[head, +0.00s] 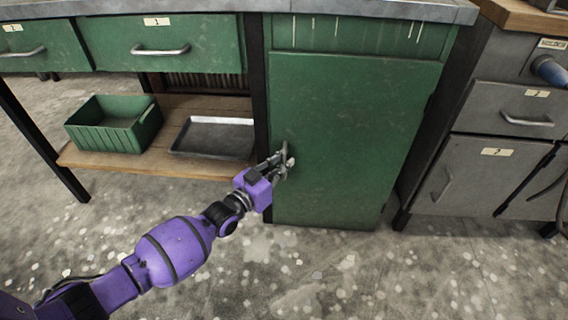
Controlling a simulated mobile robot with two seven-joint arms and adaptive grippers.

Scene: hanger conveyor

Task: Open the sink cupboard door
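The green sink cupboard door (350,130) is in the middle of the head view and looks closed, flush with its frame. My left gripper (285,161) is at the door's left edge, about mid-height. A small pale piece, perhaps the door's knob (291,162), shows at its fingertips. The fingers hide most of it, and I cannot tell whether they are closed on it. My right gripper is not in view.
Green drawers (165,43) and a wooden lower shelf (160,165) with a green bin (113,140) and a metal tray (215,153) are at left. A grey cabinet (480,180) stands at right. The concrete floor in front is clear.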

